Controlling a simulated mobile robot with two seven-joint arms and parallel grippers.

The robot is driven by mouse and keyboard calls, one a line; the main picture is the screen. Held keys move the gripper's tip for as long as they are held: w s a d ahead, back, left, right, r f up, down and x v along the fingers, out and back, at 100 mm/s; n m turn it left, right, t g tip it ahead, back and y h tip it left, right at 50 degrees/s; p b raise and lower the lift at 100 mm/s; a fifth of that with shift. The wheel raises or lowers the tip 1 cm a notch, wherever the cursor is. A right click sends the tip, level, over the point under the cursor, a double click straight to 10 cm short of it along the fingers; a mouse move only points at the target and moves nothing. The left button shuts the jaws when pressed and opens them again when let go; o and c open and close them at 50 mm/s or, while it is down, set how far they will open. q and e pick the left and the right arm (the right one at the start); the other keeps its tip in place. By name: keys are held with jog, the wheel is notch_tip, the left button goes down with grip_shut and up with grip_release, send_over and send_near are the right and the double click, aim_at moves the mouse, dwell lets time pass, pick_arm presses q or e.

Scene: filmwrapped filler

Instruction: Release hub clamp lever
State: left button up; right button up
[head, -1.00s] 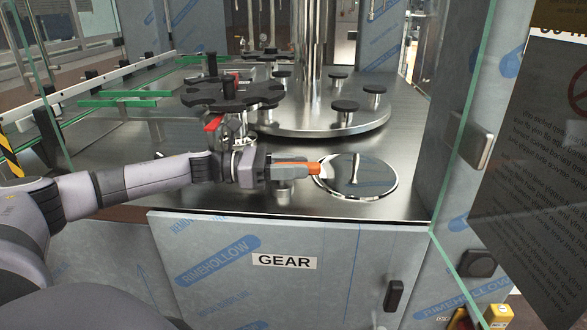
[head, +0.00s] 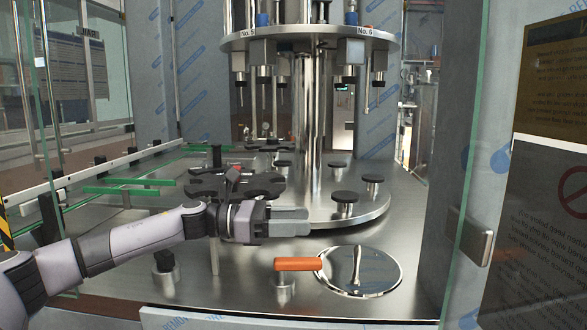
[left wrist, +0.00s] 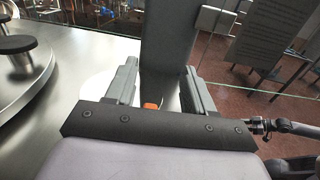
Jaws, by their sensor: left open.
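An orange handle (head: 298,264) lies level on a short post beside a round shiny lid (head: 372,270). My left gripper (head: 303,222) is open and empty, pointing right, above and behind the orange handle and apart from it. In the left wrist view the spread fingers (left wrist: 160,72) show, with a bit of orange (left wrist: 150,106) beyond them. My right gripper (left wrist: 258,125) seems to show there, small and dark.
A round turntable with black pads (head: 345,197) stands behind my gripper around a steel column (head: 308,120). A carousel head (head: 310,36) hangs above. A green-edged glass guard (head: 462,150) is at the right.

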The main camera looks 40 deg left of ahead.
pick_arm(q)
notch_tip(320, 180, up, 11)
jog(key=p, duration=0.1)
jog(key=shift+r+p, duration=0.15)
jog(key=shift+p, duration=0.15)
